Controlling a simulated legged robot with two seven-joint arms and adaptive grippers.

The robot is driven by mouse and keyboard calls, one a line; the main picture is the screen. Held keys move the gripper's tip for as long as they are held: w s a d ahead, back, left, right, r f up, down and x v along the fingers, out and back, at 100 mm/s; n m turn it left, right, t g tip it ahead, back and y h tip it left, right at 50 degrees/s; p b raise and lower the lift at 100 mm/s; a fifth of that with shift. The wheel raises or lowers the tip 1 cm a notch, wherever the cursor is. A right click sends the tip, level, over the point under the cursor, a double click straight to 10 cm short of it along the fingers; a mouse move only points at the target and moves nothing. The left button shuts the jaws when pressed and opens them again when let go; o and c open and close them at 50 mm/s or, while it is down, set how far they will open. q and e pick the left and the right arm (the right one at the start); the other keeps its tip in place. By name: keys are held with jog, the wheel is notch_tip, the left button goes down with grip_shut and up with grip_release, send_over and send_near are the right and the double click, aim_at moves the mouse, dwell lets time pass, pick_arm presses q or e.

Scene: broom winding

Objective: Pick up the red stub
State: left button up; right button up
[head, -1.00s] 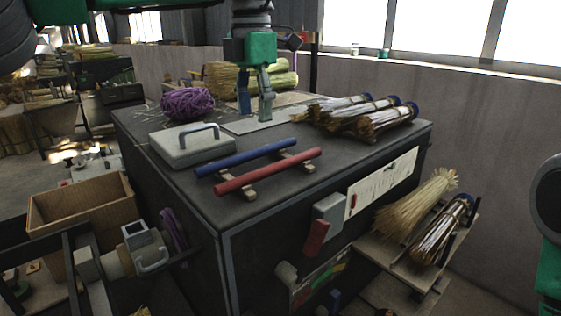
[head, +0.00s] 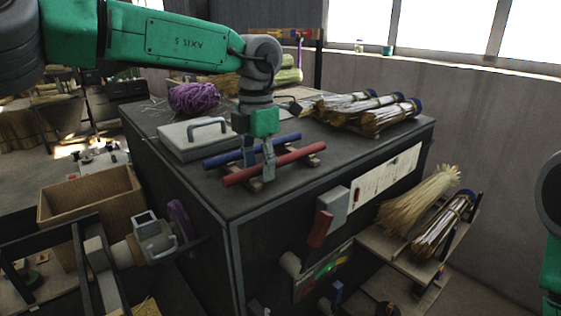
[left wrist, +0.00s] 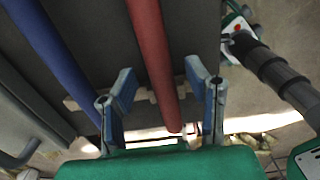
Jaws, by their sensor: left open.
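The red stub (head: 290,159) is a round red bar lying across wooden rests on the dark bench top, beside a parallel blue bar (head: 224,159). My left gripper (head: 258,169) is over the red stub, with its fingers pointing down. In the left wrist view the red stub (left wrist: 152,50) runs between the two open fingers (left wrist: 162,92), with a gap on each side. The blue bar (left wrist: 48,50) lies outside the fingers, to the left. Whether the fingertips reach down to the stub's height is hard to tell. My right gripper is not in view.
A grey lidded box (head: 186,146) with a handle stands just left of the bars. Purple twine (head: 193,98) and bundled brooms (head: 372,112) lie farther back on the bench (head: 345,148). The bench front carries a red-handled switch (head: 322,228).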

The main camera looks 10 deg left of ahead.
pick_arm(q)
jog(key=shift+s, duration=0.1)
grip_shut()
jog(key=shift+r, duration=0.1)
